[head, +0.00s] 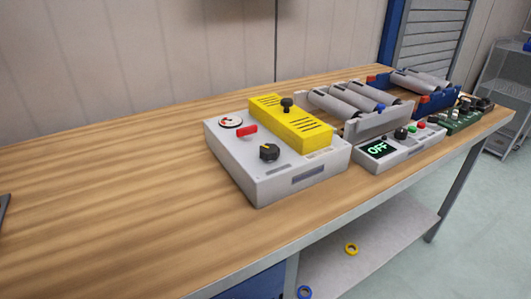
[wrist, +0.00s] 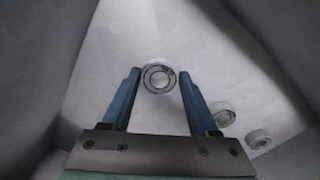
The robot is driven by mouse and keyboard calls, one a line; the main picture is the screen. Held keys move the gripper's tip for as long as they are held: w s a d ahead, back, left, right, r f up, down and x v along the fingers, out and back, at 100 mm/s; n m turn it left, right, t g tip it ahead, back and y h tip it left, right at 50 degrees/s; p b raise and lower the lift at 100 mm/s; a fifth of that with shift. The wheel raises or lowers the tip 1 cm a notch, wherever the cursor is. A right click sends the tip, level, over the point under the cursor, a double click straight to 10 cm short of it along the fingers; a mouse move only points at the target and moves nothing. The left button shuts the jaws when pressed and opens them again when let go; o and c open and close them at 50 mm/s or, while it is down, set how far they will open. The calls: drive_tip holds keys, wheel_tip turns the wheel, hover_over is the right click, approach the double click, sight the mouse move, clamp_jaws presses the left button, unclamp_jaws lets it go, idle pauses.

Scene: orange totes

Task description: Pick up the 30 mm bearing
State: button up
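In the wrist view, my gripper (wrist: 158,76) is open, with its two blue fingers spread. A ring-shaped metal bearing (wrist: 147,80) appears in the gap between the fingertips, its open face toward the camera. I cannot tell whether it lies between the fingers or a little beyond them. Two more bearings lie to the right: one (wrist: 222,118) partly covered by the right finger, and a smaller-looking one (wrist: 258,139) further right. No size marks are readable, so I cannot tell which is 30 mm. My gripper is not visible in the head view.
Grey sloping walls (wrist: 40,60) surround the bearings. In the head view, a wooden bench (head: 110,200) carries a grey control box (head: 300,180), a display reading OFF (head: 382,149) and roller units (head: 350,100). A yellow ring (head: 351,249) and blue ring (head: 304,292) show below.

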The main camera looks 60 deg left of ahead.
clamp_jaws()
